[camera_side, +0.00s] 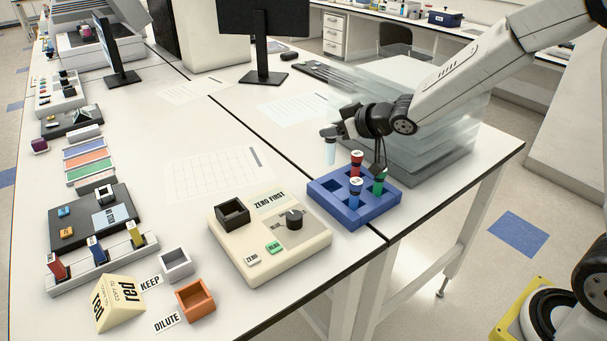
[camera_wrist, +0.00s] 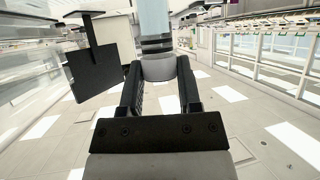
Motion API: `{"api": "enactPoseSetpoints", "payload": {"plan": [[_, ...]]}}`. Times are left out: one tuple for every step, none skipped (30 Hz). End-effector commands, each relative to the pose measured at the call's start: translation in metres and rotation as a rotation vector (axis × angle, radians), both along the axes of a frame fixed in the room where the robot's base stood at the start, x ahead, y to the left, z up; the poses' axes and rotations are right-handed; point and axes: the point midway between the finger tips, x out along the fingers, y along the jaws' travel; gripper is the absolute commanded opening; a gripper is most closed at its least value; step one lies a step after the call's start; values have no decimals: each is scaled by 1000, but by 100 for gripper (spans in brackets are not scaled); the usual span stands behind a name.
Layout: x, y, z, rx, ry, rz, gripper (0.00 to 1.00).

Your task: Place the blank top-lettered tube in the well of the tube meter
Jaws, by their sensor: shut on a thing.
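My gripper (camera_side: 340,131) is shut on a pale-blue, clear tube with a grey cap (camera_side: 330,150), which hangs roughly upright in the air near the back of the blue rack. In the wrist view my gripper (camera_wrist: 158,75) has the grey cap between its fingertips; the tube's dark band and pale body (camera_wrist: 154,18) extend past it. Lettering on the cap cannot be read. The tube meter (camera_side: 300,254) is a cream box marked "ZERO FIRST", with a dark square well (camera_side: 232,211) that looks empty, a black knob and ZERO and READ buttons. It lies to the front left of my gripper.
The blue rack (camera_side: 328,205) holds red, blue and green tubes (camera_side: 356,188) near my arm. Clear stacked boxes (camera_side: 435,150) stand behind it. Bench between gripper and meter is mostly clear.

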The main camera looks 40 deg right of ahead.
Motion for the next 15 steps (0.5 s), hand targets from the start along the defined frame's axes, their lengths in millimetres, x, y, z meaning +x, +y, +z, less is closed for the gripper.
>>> {"api": "enactPoseSetpoints", "payload": {"plan": [[-2,9,3,0,-1,17,0],[-4,15,5,1,-1,27,0],[-6,24,8,1,-1,42,0],[-8,30,10,0,0,55,0],[-11,38,12,0,0,68,0],[-14,48,16,1,-1,87,0],[-17,57,19,3,-1,102,0],[-20,65,22,2,-1,119,0],[-26,77,25,1,0,142,0],[-30,86,28,2,0,157,0],[-34,95,31,3,-1,174,0],[-40,106,35,3,-1,197,0],[-44,115,38,3,-1,214,0],[-49,123,40,2,0,230,0],[-55,133,44,2,0,251,0]]}}
